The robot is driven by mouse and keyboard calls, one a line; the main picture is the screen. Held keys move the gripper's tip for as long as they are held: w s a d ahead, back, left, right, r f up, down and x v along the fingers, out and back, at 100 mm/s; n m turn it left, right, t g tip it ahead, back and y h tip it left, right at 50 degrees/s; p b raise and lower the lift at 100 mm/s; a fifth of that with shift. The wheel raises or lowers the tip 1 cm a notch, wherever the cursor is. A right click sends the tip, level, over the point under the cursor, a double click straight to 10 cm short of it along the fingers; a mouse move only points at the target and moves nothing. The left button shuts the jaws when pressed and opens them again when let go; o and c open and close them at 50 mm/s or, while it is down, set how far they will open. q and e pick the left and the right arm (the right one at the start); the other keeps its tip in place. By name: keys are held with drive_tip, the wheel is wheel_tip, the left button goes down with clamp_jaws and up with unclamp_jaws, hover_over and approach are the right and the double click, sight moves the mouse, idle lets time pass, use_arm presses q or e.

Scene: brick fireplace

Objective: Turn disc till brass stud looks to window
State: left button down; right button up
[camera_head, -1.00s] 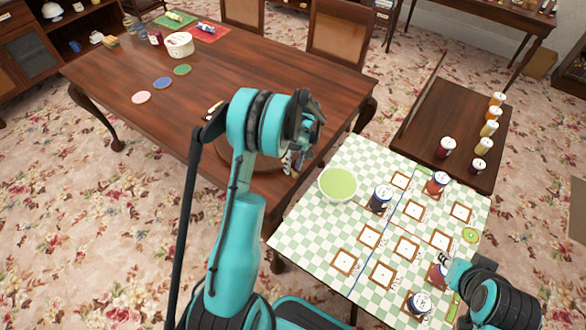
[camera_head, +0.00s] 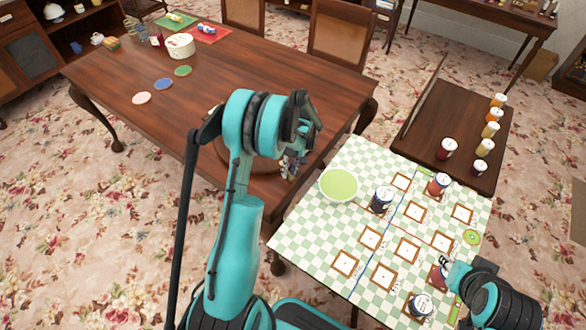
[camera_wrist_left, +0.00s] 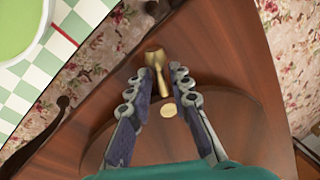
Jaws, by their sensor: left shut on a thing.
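A round wooden disc (camera_head: 266,174) lies on the large table, mostly hidden by my left arm in the head view. Its curved edge shows in the left wrist view (camera_wrist_left: 243,122). My left gripper (camera_head: 290,168) is low over the disc. In the left wrist view, its two fingers (camera_wrist_left: 162,84) stand either side of a slim brass piece (camera_wrist_left: 158,75) with a flared end, and are shut on it. A small round pale-gold spot (camera_wrist_left: 168,109) lies near it; I cannot tell which is the stud. My right gripper (camera_head: 446,262) is beside a red jar (camera_head: 437,274); its opening is unclear.
A checked table (camera_head: 330,232) to the right holds a green bowl (camera_head: 338,185), several jars and framed cards. A dark side table (camera_head: 430,120) with jars stands behind it.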

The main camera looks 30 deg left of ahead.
use_arm(q)
drive_tip(key=s+a+m+b, duration=0.1)
drive_tip(key=s+a+m, duration=0.2)
drive_tip(key=s+a, duration=0.1)
drive_tip(key=s+a+m+b, duration=0.1)
drive_tip(key=s+a+m, duration=0.1)
drive_tip(key=s+a, duration=0.2)
drive_tip(key=shift+s+a+m+t+y, duration=0.15)
drive_tip(key=shift+a+m+t+y, duration=0.1)
drive_tip(key=shift+m+t+y, duration=0.15)
drive_tip(key=s+a+m, duration=0.1)
drive_tip(key=a+m, duration=0.1)
drive_tip(key=a, duration=0.1)
drive_tip(key=s+a+m+b, duration=0.1)
drive_tip(key=a+m, duration=0.1)
drive_tip(key=a, duration=0.2)
drive_tip(key=s+a+m+t, duration=0.1)
drive_tip(key=a, duration=0.3)
drive_tip(key=shift+m, duration=0.4)
drive_tip(key=shift+w+a+m, duration=0.1)
drive_tip(key=shift+a+m, duration=0.3)
drive_tip(key=shift+a, duration=0.45)
drive_tip(key=c, duration=1.6)
unclamp_jaws()
